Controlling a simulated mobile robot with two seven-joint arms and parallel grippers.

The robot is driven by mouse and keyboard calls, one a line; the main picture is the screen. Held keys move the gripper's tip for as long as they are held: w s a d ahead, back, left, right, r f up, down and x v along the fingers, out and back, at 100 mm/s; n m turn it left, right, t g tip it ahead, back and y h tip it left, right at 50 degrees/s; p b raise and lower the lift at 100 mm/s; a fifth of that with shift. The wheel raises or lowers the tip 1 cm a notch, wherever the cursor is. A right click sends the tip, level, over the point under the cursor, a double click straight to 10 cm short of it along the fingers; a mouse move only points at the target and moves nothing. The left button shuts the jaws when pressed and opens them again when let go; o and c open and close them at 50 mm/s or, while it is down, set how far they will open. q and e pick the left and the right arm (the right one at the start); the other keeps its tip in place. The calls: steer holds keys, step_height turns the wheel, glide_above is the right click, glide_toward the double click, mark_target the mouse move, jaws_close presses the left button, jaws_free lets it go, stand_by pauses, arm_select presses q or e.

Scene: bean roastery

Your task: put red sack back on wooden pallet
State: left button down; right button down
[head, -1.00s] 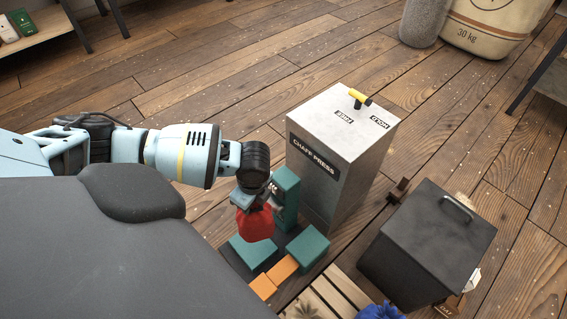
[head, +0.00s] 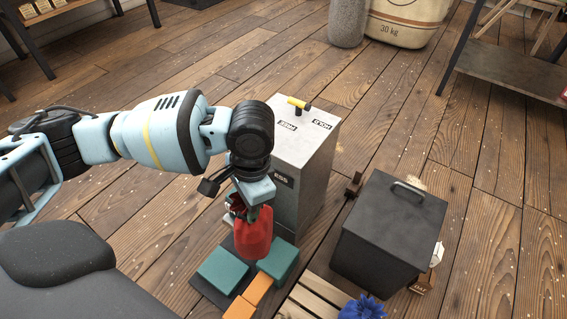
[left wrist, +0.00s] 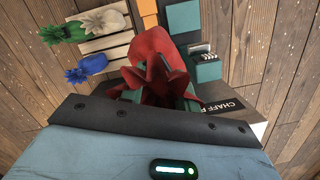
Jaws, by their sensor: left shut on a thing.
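My left gripper (head: 250,203) is shut on the red sack (head: 256,236), which hangs below it above the teal and orange blocks. In the left wrist view the jaws grip the sack's gathered neck, and its body (left wrist: 154,45) bulges beyond. The slatted wooden pallet (head: 318,296) is partly in the head view at the bottom edge, to the right of the sack. My right gripper is not in view.
The grey chaff press (head: 310,150) stands just behind my gripper. A black lidded bin (head: 388,235) stands right of it, near the pallet. The teal blocks (head: 222,268) and orange blocks (head: 257,290) lie beneath the sack. Open floor extends behind.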

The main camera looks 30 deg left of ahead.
arm_select(q)
step_height(320, 180, up, 11)
steer(key=s+d+n, duration=0.2)
steer(key=s+n, duration=0.1)
steer(key=n, duration=0.3)
steer(key=shift+d+h, duration=0.25)
steer(key=shift+h, duration=0.15)
steer(key=shift+d+r, duration=0.1)
